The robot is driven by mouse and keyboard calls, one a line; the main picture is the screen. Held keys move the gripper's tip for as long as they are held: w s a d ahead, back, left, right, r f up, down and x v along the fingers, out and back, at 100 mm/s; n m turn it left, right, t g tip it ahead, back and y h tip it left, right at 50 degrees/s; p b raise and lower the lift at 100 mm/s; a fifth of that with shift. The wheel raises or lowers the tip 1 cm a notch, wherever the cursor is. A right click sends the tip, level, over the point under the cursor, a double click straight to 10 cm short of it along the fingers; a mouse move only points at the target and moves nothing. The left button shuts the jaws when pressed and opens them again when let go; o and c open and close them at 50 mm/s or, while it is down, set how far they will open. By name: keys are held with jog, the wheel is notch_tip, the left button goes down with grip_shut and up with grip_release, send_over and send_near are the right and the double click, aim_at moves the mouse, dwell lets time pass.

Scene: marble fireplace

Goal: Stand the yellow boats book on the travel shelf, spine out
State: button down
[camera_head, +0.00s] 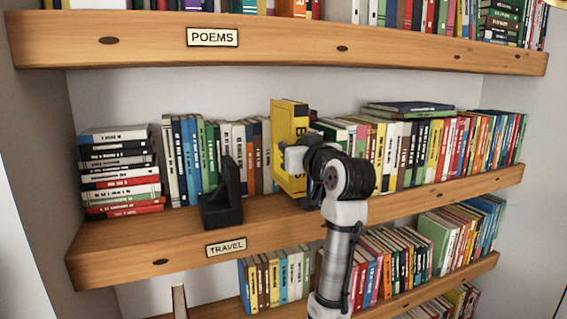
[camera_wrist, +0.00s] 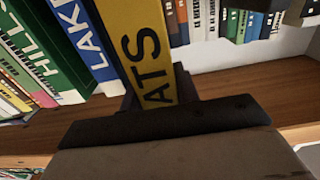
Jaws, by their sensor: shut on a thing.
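The yellow boats book (camera_head: 283,148) is upright at the travel shelf (camera_head: 130,245), in the middle of the row, and stands out in front of the books beside it. In the wrist view its yellow spine (camera_wrist: 150,45) faces my gripper, with the letters "ATS" readable. My gripper (camera_head: 303,168) is shut on the book from the front, and my arm hides part of it. The book's lower end is near the board; I cannot tell whether it touches. The TRAVEL label (camera_head: 226,247) is on the board's front edge.
A black bookend (camera_head: 222,196) stands left of the yellow book, near the front edge. A flat stack of books (camera_head: 120,170) lies at the far left. Standing books (camera_head: 190,155) are behind the bookend, and more (camera_head: 440,145) fill the right. The POEMS shelf (camera_head: 290,40) is above.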

jog(key=x, duration=0.1)
jog(key=p+x, duration=0.1)
jog(key=x, duration=0.3)
jog(key=shift+r+p, duration=0.25)
jog(key=shift+p, duration=0.05)
notch_tip(320, 180, down, 3)
jog(key=shift+w+a+r+p, duration=0.1)
jog(key=shift+w+r+p, duration=0.1)
jog(key=shift+p, duration=0.2)
jog(key=shift+f+p, duration=0.85)
jog(key=shift+f, duration=1.1)
jog(key=shift+w+f+p, duration=0.1)
jog(key=shift+f+p, duration=0.1)
jog(key=shift+p, duration=0.1)
jog(key=shift+f, duration=0.15)
jog(key=shift+f, duration=0.15)
jog(key=c, duration=1)
grip_release()
jog(key=shift+f, duration=0.1)
jog(key=shift+c, duration=0.2)
